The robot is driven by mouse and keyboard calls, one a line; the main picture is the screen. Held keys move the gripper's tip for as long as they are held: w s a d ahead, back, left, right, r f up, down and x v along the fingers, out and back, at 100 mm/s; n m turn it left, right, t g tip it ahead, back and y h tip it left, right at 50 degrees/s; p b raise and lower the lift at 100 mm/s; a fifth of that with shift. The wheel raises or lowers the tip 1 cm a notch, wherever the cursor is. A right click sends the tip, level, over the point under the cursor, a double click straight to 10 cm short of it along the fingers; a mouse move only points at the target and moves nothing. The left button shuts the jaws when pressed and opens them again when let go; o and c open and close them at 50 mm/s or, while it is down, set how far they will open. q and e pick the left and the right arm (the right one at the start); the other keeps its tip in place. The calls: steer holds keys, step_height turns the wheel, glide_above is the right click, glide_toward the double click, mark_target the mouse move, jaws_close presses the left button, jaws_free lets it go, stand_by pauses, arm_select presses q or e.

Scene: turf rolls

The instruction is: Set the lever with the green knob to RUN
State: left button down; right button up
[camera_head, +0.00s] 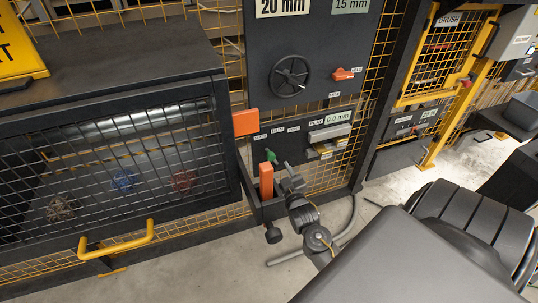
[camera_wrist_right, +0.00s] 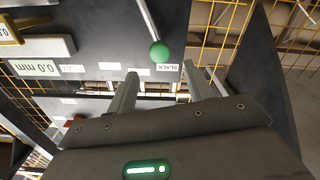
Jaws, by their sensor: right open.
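The green knob (camera_head: 271,156) shows in the head view in front of the dark lower panel (camera_head: 290,140), just above and left of my right gripper (camera_head: 289,177). In the right wrist view the green knob (camera_wrist_right: 160,51) sits at the end of a thin metal lever rod (camera_wrist_right: 148,20) coming from the top edge. There my right gripper (camera_wrist_right: 160,72) is open, with one finger on each side below the knob; I cannot tell whether either touches it. A SLACK label (camera_wrist_right: 168,68) shows upside down beside the knob. No RUN label is readable. My left gripper is not in view.
An orange block (camera_head: 246,122) and an orange post (camera_head: 266,180) stand close left of the gripper. Above are a black handwheel (camera_head: 290,76) and an orange switch (camera_head: 343,74). A mesh guard with a yellow handle (camera_head: 117,241) fills the left. Floor shows below.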

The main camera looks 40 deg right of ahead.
mark_target(272, 158)
steer(key=b+x, duration=0.1)
steer(key=x, duration=0.9)
steer(key=shift+f, duration=0.1)
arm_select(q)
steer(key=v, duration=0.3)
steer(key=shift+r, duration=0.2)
arm_select(e)
steer(key=shift+w+d, duration=0.1)
steer(key=shift+w, duration=0.05)
jaws_close()
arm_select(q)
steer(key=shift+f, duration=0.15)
